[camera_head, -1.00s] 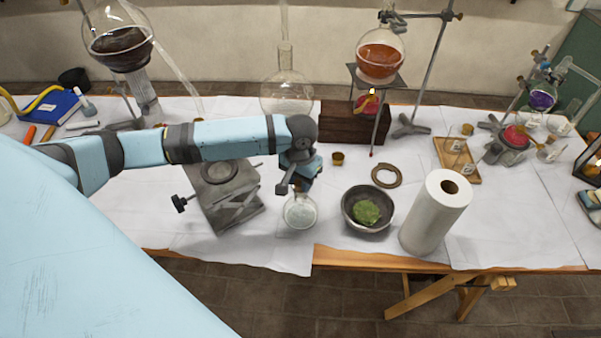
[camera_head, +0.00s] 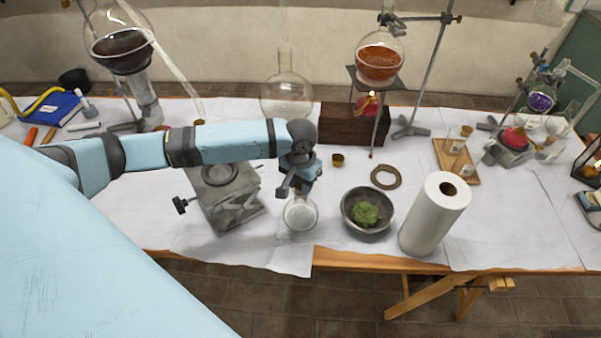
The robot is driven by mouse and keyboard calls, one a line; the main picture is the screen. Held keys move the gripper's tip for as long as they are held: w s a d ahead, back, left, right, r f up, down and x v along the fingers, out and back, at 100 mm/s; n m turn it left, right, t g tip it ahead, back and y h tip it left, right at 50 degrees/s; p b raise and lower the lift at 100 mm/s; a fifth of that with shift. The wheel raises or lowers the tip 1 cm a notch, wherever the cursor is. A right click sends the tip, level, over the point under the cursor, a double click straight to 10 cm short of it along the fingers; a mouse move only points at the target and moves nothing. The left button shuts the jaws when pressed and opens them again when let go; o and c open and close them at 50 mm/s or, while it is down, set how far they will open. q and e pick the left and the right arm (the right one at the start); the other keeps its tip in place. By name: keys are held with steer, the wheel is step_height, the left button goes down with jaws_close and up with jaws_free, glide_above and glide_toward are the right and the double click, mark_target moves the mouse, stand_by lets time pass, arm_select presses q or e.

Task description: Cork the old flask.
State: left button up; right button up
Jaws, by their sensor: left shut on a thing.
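A small round clear glass flask (camera_head: 300,216) stands near the front edge of the white-covered table. My left gripper (camera_head: 296,187) is directly above it, pointing down at its neck. The gripper is shut on a small cork, which the fingers hide almost entirely now. The flask's mouth is also hidden, so I cannot tell whether the cork is seated in it. A larger clear round flask (camera_head: 287,97) with a tall neck stands farther back. My right gripper is not in view.
A metal jack stand (camera_head: 226,190) is left of the small flask. A grey bowl (camera_head: 352,222) with green matter and a paper towel roll (camera_head: 435,215) are on its right. A small brown cork-like piece (camera_head: 337,160) and a ring (camera_head: 386,177) lie behind.

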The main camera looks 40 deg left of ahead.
arm_select(q)
steer(key=shift+f+p, duration=0.2)
steer(key=shift+p, duration=0.55)
stand_by(0.8)
steer(key=shift+f, duration=0.2)
stand_by(0.8)
steer(key=o, duration=1.3)
